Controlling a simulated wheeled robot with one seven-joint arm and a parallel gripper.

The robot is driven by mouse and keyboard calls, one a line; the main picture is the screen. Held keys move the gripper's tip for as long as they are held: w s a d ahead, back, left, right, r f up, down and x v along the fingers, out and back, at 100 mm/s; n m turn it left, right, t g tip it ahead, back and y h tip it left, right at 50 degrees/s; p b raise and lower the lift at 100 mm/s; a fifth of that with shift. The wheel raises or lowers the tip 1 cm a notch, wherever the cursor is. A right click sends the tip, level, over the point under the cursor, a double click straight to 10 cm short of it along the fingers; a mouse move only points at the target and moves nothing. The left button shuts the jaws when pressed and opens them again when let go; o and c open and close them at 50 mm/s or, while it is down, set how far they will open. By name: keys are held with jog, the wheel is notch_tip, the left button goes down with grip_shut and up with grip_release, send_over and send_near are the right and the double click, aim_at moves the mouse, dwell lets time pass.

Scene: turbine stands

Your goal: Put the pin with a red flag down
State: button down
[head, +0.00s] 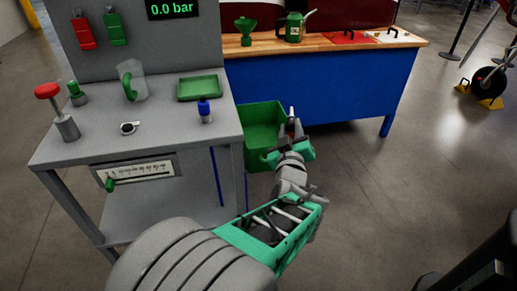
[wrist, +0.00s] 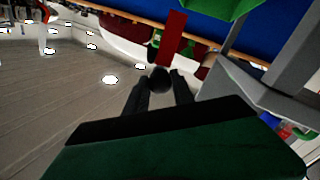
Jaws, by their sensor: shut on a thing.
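My gripper (head: 292,130) is in front of the green bin, past the right edge of the grey bench. In the wrist view my gripper (wrist: 160,90) has its two dark fingers closed around a dark, round-ended piece. I take this for the pin with a red flag (wrist: 173,38); its red strip stretches out beyond the fingertips. The fingers hide part of the pin. In the head view the pin is too small and covered to make out clearly.
The grey bench (head: 165,138) carries a green tray (head: 200,88), a jug (head: 131,80) and a blue-capped bottle (head: 205,110). A green bin (head: 262,125) stands beside it. Behind is a blue workbench (head: 320,85) with a red mat (head: 348,37). Open floor lies right.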

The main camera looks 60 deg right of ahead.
jog(key=w+d+f+b, duration=0.3)
jog(key=w+d+f, duration=0.5)
jog(key=w+f, duration=0.3)
jog(key=shift+f+b, duration=0.3)
jog(key=shift+f, duration=1.2)
jog(key=shift+w+f, duration=0.1)
jog(key=shift+f, duration=0.05)
